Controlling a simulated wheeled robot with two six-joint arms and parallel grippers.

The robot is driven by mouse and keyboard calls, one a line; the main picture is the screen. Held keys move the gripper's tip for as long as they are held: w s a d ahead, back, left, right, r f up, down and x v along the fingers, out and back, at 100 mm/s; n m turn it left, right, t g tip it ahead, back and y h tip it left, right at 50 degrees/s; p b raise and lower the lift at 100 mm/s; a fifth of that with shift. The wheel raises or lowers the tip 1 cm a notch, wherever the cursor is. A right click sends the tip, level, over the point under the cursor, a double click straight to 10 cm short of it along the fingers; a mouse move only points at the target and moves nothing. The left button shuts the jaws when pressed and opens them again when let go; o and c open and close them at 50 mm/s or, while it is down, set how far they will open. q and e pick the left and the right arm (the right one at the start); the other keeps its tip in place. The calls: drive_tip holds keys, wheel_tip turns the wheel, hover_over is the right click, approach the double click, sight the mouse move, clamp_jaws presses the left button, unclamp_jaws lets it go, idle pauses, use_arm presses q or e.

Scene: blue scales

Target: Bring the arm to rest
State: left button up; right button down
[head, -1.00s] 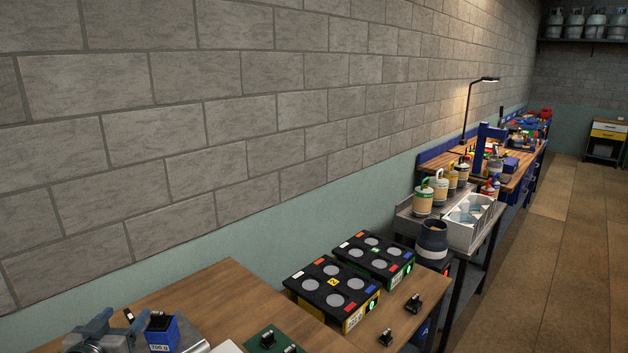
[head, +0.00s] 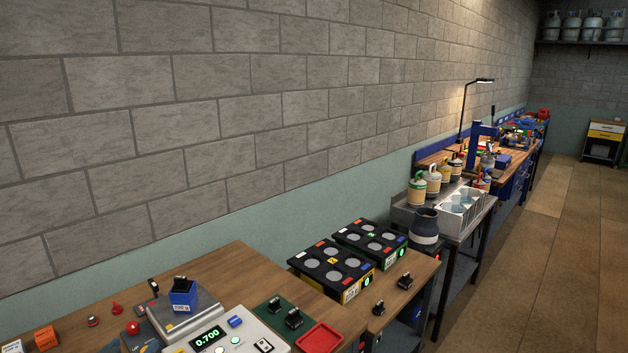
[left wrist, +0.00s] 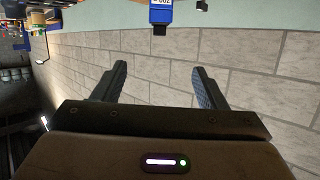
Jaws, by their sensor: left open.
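My left gripper (left wrist: 159,72) shows in the left wrist view with its two dark fingers spread apart and nothing between them. Past the fingertips, apart from them, a blue weight (left wrist: 161,14) with a white label shows at the top edge of that view. In the head view the blue weight (head: 183,297) stands upright on the metal pan (head: 207,306) of a scale, whose display (head: 207,337) reads 0.700. I see neither gripper in the head view, and my right gripper is in no view.
Two black boxes with grey discs (head: 331,270) (head: 370,240) stand on the wooden bench. A red tray (head: 320,338), a green board (head: 284,312) and small black weights (head: 404,280) are near the front. An orange box (head: 46,339) is at the left. A brick wall (head: 250,120) runs behind.

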use_arm(q)
drive_tip(key=s+d+f+m+g, duration=0.1)
drive_tip(key=s+d+f+g, duration=0.35)
drive_tip(key=s, duration=0.45)
drive_tip(key=s+d+f+g+h, duration=0.1)
drive_tip(key=s+d+f+g, duration=0.25)
drive_tip(key=s+f, duration=0.4)
drive_tip(key=s+d+f+m+g, duration=0.1)
drive_tip(key=s+d+f+g, duration=0.3)
drive_tip(key=s, duration=0.7)
drive_tip(key=s+d+f+b+x, duration=0.1)
drive_tip(key=s+b+x, duration=0.25)
drive_tip(key=x, duration=1.45)
drive_tip(key=s+f+b+x, duration=0.1)
drive_tip(key=s+b+x, duration=0.25)
drive_tip(key=x, duration=1.45)
drive_tip(key=s+f+b, duration=0.2)
drive_tip(key=s+f, duration=0.7)
drive_tip(key=f, duration=0.3)
drive_tip(key=s+a+f+g+b, duration=0.1)
drive_tip(key=s+f+b, duration=0.1)
drive_tip(key=s+f, duration=0.8)
wheel_tip(320, 180, down, 2)
drive_tip(key=shift+f+n+b, duration=0.2)
drive_tip(key=shift+n+b, duration=0.1)
drive_tip(key=shift+b, duration=0.05)
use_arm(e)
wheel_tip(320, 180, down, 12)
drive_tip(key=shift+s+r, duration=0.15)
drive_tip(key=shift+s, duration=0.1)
